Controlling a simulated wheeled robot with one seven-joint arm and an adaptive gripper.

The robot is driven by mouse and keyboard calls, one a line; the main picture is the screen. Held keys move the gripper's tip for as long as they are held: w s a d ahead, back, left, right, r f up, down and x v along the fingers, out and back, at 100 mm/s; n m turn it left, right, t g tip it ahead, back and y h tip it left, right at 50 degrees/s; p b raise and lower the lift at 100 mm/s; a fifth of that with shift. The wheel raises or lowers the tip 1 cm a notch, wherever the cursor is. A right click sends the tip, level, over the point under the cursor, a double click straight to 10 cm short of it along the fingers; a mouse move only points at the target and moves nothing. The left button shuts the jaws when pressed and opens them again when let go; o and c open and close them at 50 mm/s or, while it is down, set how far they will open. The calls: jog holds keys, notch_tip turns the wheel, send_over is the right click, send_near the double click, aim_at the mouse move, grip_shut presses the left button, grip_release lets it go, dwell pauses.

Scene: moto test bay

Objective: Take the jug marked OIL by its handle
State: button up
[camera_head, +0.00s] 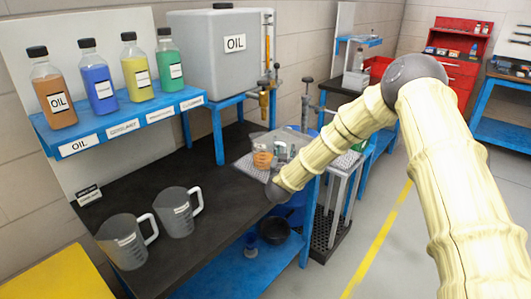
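Two clear grey measuring jugs stand upright on the dark bench top at the lower left. The nearer jug (124,243) has its handle (149,229) on its right side. The farther jug (176,214) stands behind it to the right, its handle (196,200) also on the right. Both carry small labels too small to read, so I cannot tell which is marked OIL. My cream arm comes in from the right and bends down to a grey ball joint at the bench's right edge, well right of both jugs. No gripper fingers show.
A blue shelf (110,133) above the bench (130,197) holds several coloured bottles, one marked OIL (54,96). A grey tank (207,68) marked OIL stands behind. A tray (243,167) with an orange-filled container (263,157) sits near my arm. Bench between tray and jugs is clear.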

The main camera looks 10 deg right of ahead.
jog(key=shift+c, duration=0.2)
jog(key=c, duration=0.7)
grip_shut()
jog(key=shift+r, duration=0.1)
